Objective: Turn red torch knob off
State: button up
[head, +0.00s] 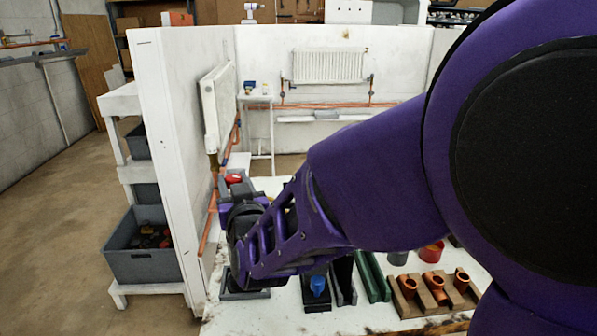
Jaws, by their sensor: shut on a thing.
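A small red piece (234,178), which looks like the red torch knob, shows at the end of my gripper (232,188), left of centre, above the white bench. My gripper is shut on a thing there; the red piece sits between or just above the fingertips. The fingers are small and partly hidden by my purple wrist, so I cannot make out the exact grip or the knob's turn position. The torch body is not clear behind my wrist.
A blue piece (318,285) sits in a black holder on the bench. Right of it are a green channel (373,279), a wooden block with copper fittings (437,290) and a red cup (432,252). A white partition (168,150) with a radiator (218,105) stands close left.

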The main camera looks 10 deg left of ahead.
grip_shut()
jog(key=shift+m+t+h, duration=0.4)
jog(key=shift+m+h, duration=0.1)
jog(key=shift+h, duration=0.2)
jog(key=m+t+h, duration=0.1)
jog(key=m+h, duration=0.1)
jog(key=shift+a+h+p, duration=0.1)
jog(key=shift+h+p, duration=0.2)
jog(key=shift+p, duration=0.1)
jog(key=m+h+p, duration=0.1)
jog(key=h, duration=0.2)
jog(key=m+t+h+p, duration=0.1)
jog(key=m+h, duration=0.1)
jog(key=shift+r+m+h, duration=0.15)
jog(key=shift+m+h, duration=0.15)
jog(key=shift+h, duration=0.1)
jog(key=m+g+h+p, duration=0.1)
jog(key=m+h, duration=0.1)
jog(key=h, duration=0.2)
jog(key=m+h+p, duration=0.2)
jog(key=m+h, duration=0.1)
jog(key=h, duration=0.1)
jog(key=shift+g+p, duration=0.3)
jog(key=shift+g, duration=0.1)
jog(key=shift+m, duration=0.3)
